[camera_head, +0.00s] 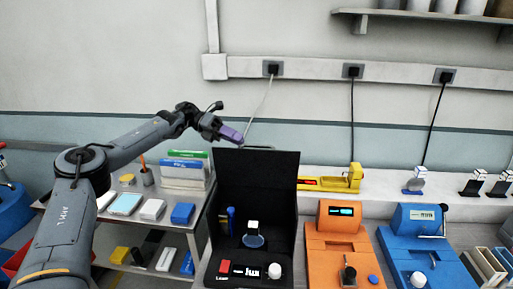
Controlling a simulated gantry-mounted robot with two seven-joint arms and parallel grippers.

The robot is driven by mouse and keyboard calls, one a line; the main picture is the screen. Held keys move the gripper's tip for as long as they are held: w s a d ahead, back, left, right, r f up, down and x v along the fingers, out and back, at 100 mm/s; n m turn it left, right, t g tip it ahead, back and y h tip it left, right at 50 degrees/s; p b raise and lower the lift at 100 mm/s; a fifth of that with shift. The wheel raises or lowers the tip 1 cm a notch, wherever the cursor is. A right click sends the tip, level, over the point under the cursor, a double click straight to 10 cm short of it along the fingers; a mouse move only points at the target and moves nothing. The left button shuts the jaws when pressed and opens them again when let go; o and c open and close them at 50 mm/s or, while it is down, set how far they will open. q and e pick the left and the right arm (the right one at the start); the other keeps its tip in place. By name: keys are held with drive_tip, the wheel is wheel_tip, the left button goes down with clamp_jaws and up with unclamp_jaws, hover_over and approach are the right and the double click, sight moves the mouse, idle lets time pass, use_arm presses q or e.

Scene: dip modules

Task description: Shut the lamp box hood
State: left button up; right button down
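The lamp box is the black box (238,283) in the middle foreground. Its black hood (262,175) stands raised at the back, so the inside is open to view. A blue-and-white item (253,236) and a slim blue item (231,221) are inside it. The front carries a red part, a small display and a white knob (274,271). My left gripper (232,134), with purple fingers, is by the top left corner of the hood, slightly above its edge. Whether they touch, and the finger gap, cannot be told. My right gripper is not in view.
Left of the box, a grey shelf (133,217) holds boxes, small cases and a pen cup. An orange device (338,243) stands close on the right, with a blue device (420,246) beyond it. A yellow device (343,179) sits behind. Cables hang from wall sockets.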

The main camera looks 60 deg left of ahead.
sight(256, 146)
use_arm(q)
drive_tip(key=x, duration=0.7)
drive_tip(key=shift+w, duration=0.15)
drive_tip(key=shift+c, duration=0.5)
clamp_jaws()
